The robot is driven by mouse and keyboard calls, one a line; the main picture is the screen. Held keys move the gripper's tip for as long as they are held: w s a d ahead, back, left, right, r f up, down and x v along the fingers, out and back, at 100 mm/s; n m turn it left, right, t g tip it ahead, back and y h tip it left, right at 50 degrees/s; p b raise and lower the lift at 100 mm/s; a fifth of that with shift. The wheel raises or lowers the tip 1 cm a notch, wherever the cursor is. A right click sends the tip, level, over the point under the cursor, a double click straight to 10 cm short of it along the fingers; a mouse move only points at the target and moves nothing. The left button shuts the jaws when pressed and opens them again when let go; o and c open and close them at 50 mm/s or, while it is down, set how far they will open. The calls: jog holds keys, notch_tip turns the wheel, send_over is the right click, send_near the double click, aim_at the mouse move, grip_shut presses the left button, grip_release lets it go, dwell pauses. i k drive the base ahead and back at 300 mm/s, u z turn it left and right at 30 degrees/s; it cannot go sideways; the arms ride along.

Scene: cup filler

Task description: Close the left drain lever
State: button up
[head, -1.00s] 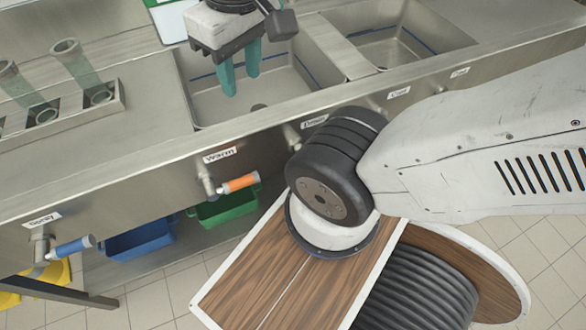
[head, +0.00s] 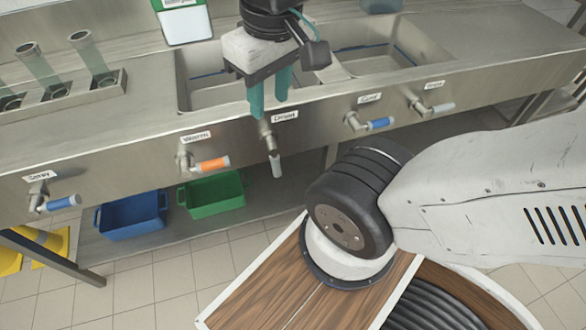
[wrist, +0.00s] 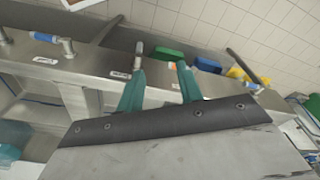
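The left drain lever (head: 275,161) is on the sink front under the left basin, below its label (head: 285,116). Its grey handle hangs down from the valve. In the wrist view the grey handle (wrist: 138,52) shows just beyond the tip of one finger. My gripper (head: 270,110) is open and empty, its two teal fingers pointing down just above the lever's valve. It also shows in the wrist view (wrist: 160,68) with the fingers apart. I cannot tell whether a finger touches the lever.
The orange-handled warm lever (head: 213,164) is to the left, and the blue-handled lever (head: 379,123) and another grey lever (head: 439,107) are to the right. Blue (head: 133,216) and green (head: 213,194) bins stand on the shelf below. Tubes stand in a rack (head: 60,97).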

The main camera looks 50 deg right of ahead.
aim_at(276, 165)
jog(key=z, duration=0.5)
jog(key=i, duration=0.5)
jog(key=u, duration=1)
jog(key=k, duration=1.8)
jog(key=z, duration=0.8)
jog(key=i, duration=0.45)
